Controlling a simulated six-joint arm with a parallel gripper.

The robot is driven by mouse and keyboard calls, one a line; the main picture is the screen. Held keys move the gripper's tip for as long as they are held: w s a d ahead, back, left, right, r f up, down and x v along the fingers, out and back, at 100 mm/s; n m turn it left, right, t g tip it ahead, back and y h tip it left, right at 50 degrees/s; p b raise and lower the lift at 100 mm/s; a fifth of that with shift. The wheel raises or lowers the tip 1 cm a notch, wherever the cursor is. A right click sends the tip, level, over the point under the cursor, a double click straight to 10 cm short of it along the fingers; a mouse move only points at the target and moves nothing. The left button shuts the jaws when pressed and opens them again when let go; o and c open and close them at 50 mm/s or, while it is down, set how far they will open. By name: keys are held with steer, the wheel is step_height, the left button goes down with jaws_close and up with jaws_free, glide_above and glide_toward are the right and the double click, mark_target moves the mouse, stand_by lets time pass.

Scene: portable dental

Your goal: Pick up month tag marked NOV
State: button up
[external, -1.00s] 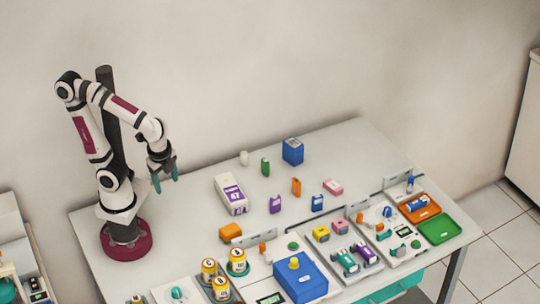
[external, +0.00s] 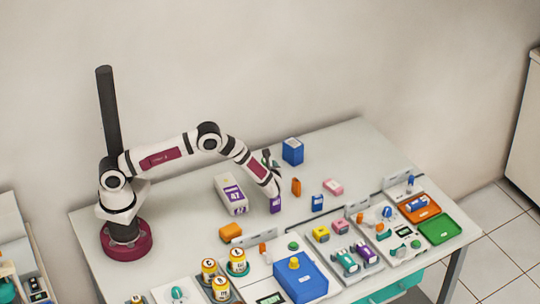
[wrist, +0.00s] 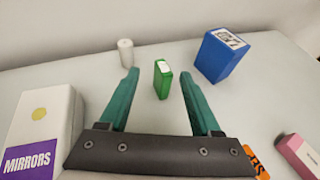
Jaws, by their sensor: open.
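Several small upright coloured tags stand on the table; no NOV marking is legible on any of them. A green one (wrist: 162,79) stands upright ahead of my gripper (wrist: 159,77), between the lines of its two teal fingers in the wrist view. My gripper is open and empty. In the external view my gripper (external: 271,158) is over the back of the table, and the green tag is hidden by it there. A purple tag (external: 275,206), an orange tag (external: 296,187) and a blue tag (external: 317,203) stand nearer the front.
A white MIRRORS box (wrist: 42,120) is to the left of my gripper and a blue box (wrist: 221,55) to the right. A small white cylinder (wrist: 125,53) stands behind. A pink box (wrist: 297,152) is at right. Trays and containers fill the table's front.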

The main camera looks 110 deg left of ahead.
steer(key=x, duration=0.7)
steer(key=shift+a, duration=0.2)
steer(key=shift+w, duration=0.1)
jaws_close()
